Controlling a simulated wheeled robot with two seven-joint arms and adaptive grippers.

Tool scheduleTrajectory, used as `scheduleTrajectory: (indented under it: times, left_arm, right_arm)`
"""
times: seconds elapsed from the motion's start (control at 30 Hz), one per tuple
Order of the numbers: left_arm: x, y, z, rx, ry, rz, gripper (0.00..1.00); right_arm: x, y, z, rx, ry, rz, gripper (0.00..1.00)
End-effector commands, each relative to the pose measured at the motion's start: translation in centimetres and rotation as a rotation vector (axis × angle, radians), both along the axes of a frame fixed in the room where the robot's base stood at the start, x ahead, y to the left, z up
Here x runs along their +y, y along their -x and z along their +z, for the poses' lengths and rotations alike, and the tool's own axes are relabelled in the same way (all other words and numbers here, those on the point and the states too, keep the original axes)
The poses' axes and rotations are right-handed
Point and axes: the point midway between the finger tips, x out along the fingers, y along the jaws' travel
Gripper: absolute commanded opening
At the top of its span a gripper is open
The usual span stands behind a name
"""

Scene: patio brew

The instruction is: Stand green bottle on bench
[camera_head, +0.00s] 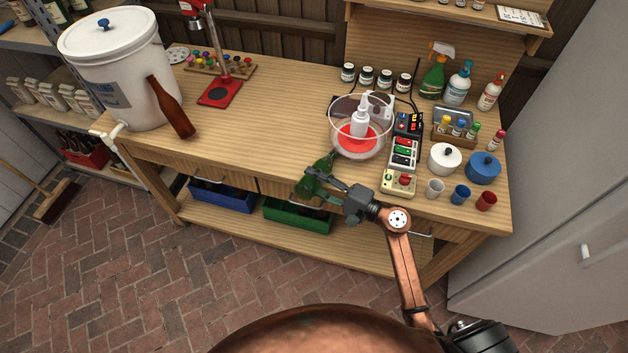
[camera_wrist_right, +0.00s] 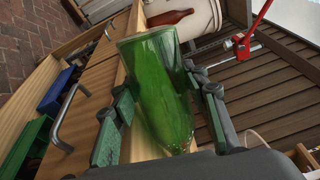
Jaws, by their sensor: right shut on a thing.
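The green bottle (camera_head: 321,166) is in my right gripper (camera_head: 312,184) at the bench's front edge in the head view. The right gripper is shut on it. In the right wrist view the bottle (camera_wrist_right: 158,85) lies between the two finger pads, its broad end toward the top of the picture. Part of the bottle is hidden by the fingers, and I cannot tell whether it touches the bench. The wooden bench (camera_head: 258,122) has bare top behind and left of the gripper. My left gripper is not in view.
A clear bowl (camera_head: 372,150) with a white bottle is close behind the gripper. A control box (camera_head: 399,183), pots and cups crowd the right. Blue and green crates sit below.

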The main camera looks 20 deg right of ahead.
Motion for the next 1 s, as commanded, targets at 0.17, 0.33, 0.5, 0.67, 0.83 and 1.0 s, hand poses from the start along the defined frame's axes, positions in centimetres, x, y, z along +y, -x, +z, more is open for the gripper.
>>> scheduleTrajectory:
  times: [0.17, 0.33, 0.5, 0.67, 0.83, 1.0]
  left_arm:
    - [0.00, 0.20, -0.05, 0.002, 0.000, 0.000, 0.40]
    - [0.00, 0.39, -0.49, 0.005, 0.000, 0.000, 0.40]
    - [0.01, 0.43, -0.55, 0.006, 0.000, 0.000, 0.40]
    - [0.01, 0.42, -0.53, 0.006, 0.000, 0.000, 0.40]
    - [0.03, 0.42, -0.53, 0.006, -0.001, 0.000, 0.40]
    - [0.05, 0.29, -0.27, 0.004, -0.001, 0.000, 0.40]
  right_arm:
    - [0.01, 0.00, -0.05, -0.001, 0.001, 0.000, 0.10]
    - [0.02, -0.01, -0.42, -0.001, 0.001, 0.000, 0.10]
    - [0.01, 0.00, -0.45, 0.000, 0.002, -0.001, 0.48]
    - [0.03, 0.00, -0.43, 0.000, 0.002, -0.001, 0.59]
    - [0.04, 0.00, -0.45, 0.000, 0.002, -0.001, 0.59]
    - [0.05, 0.01, -0.22, 0.001, 0.001, 0.000, 0.59]
